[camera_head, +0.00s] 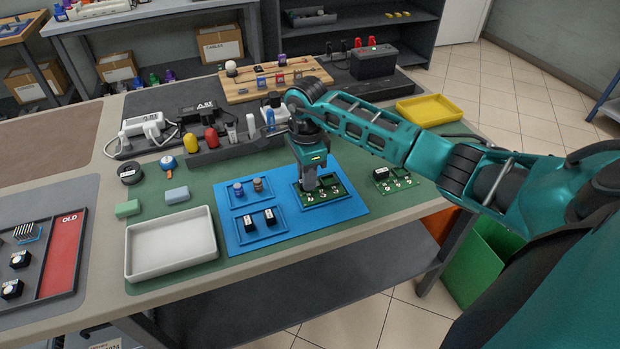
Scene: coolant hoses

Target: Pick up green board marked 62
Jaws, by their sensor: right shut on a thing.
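A green board (333,191) with small pale parts lies in a shallow recess on the blue mat (284,239). A second green board (405,182) lies on the green mat to the right. I cannot read a 62 on either one. My right gripper (309,185) points down over the left part of the board on the blue mat and is shut on that board; its fingertips hide part of it. The board looks level and low, and I cannot tell whether it is clear of the mat. My left gripper is not in view.
Small cylinders (238,189) and black-and-white blocks (270,216) sit in blue trays left of the board. An empty white tray (171,245) stands further left. A yellow tray (428,109) is at the back right. Chargers and coloured bottles (210,137) line the back.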

